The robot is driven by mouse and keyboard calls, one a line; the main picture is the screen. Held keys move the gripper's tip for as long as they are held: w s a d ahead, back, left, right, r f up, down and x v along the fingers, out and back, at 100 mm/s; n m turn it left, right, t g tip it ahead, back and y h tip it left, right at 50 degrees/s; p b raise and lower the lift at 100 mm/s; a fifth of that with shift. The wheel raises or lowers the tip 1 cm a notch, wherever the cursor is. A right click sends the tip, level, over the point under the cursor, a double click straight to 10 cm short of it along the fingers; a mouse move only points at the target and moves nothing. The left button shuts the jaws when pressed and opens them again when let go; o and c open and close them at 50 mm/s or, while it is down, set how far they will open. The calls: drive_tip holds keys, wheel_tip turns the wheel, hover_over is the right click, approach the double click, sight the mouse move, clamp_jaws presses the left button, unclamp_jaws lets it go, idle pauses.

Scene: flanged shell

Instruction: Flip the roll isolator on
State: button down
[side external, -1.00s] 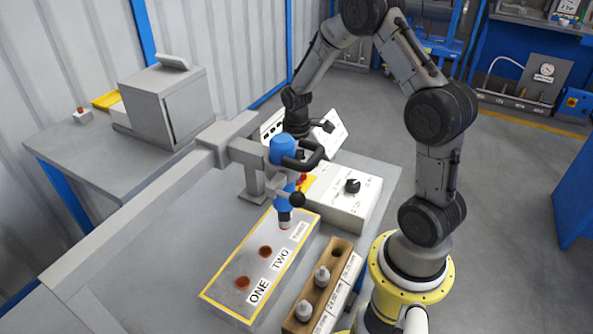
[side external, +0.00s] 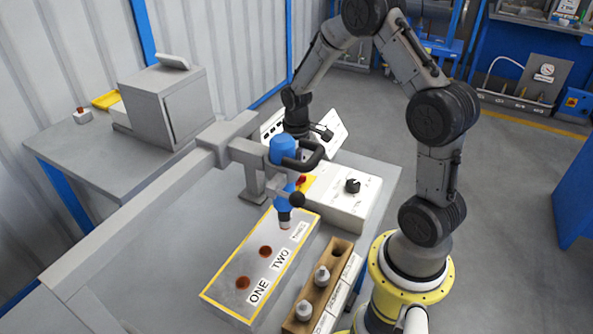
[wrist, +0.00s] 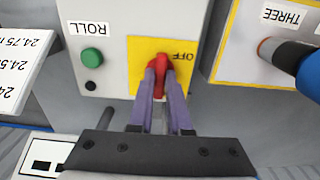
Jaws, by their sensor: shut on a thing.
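The roll isolator is a red switch handle (wrist: 158,66) on a yellow plate (wrist: 184,48) in the wrist view. The word OFF appears upside down near the handle's right side. My gripper (wrist: 160,78) is shut on the red handle, with one purple finger on each side of it. In the side external view the red handle (side external: 301,180) shows small beside the yellow plate, partly behind the blue tool. My fingers are hidden there behind that tool. The switch sits on a pale control box (side external: 340,197).
A green button (wrist: 92,57) sits under an upside-down ROLL label on the box. A blue tool head (side external: 283,150) on a grey arm stands close by, over a yellow-edged block marked ONE, TWO, THREE (side external: 225,285). A wooden rack (side external: 327,290) stands in front.

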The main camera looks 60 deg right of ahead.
idle(0.4)
drive_tip(key=c, duration=0.9)
unclamp_jaws()
drive_tip(key=shift+o, duration=0.2)
drive_tip(key=shift+r, duration=0.15)
wheel_tip(320, 180, up, 14)
drive_tip(key=shift+f, duration=0.2)
